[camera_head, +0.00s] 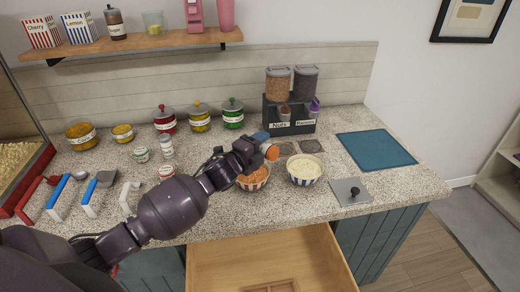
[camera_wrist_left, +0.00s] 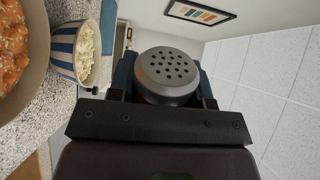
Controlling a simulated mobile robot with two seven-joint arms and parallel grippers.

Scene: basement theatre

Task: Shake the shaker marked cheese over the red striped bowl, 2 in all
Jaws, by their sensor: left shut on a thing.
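My left gripper (camera_head: 262,143) is shut on a shaker, whose orange part (camera_head: 271,152) shows at the fingertips, above and near the red striped bowl. In the left wrist view the shaker's grey perforated lid (camera_wrist_left: 168,75) sits between the fingers; its label is hidden. The red striped bowl (camera_head: 254,186) stands on the counter with orange food in it, partly under my gripper; its edge shows at the left of the wrist view (camera_wrist_left: 38,70). A blue striped bowl (camera_head: 304,181) with pale food stands just right of it. My right gripper is not in view.
Another shaker (camera_head: 166,147) stands on the counter (camera_head: 210,220) at left, near several lidded jars. A dispenser rack (camera_head: 290,128) is behind the bowls. A metal plate with a knob (camera_head: 351,191) and a blue mat (camera_head: 376,149) lie at right. An open drawer (camera_head: 265,250) juts out in front.

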